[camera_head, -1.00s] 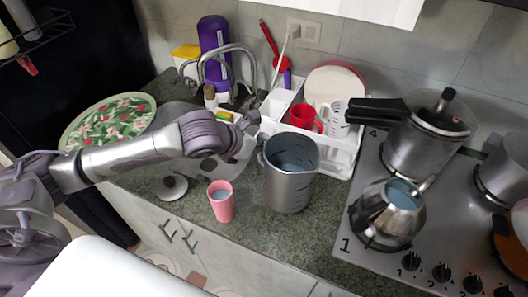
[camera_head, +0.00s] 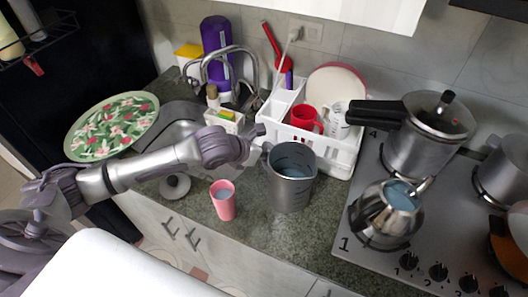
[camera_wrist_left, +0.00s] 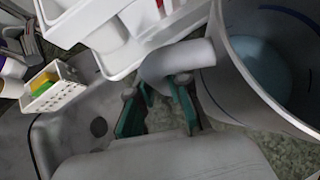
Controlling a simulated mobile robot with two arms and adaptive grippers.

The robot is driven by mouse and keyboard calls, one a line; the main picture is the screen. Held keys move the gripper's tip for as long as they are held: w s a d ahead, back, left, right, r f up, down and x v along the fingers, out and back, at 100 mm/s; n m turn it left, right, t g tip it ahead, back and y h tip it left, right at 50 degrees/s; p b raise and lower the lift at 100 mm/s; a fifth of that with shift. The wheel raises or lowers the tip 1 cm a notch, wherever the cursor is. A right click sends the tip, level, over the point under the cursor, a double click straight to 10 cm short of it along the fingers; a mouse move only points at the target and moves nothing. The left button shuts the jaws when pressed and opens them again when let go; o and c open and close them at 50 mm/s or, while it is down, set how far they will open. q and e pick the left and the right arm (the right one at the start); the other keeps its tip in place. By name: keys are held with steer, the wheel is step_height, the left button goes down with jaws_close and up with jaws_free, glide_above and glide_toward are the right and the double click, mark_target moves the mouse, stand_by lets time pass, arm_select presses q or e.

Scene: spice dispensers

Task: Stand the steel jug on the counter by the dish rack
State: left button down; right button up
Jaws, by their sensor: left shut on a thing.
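The steel jug (camera_head: 291,188) is a large grey open jug with blue liquid inside. It is upright over the counter, in front of the dish rack (camera_head: 342,153) and right of the pink cup. Its base looks at or very near the counter; I cannot tell if it touches. My left gripper (camera_head: 258,133) is at the jug's left side. In the left wrist view my left gripper (camera_wrist_left: 158,105) is shut on the jug's handle (camera_wrist_left: 178,62), with the jug's wall (camera_wrist_left: 225,85) to the right. My right gripper is not in view.
The pink cup (camera_head: 223,200) stands close left of the jug. The sink and tap (camera_head: 232,55) are behind left. The stove (camera_head: 345,235) is to the right, with a small steel kettle (camera_head: 375,218) and a pressure cooker (camera_head: 425,150). Free counter (camera_head: 305,235) lies in front of the jug.

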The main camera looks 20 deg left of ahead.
arm_select(q)
steer(key=c, duration=1.4)
jaws_free()
steer(key=shift+c, duration=0.2)
steer(key=o, duration=0.3)
steer(key=shift+b+v, duration=0.8)
steer(key=shift+v, duration=5.35)
steer(key=shift+w, duration=0.15)
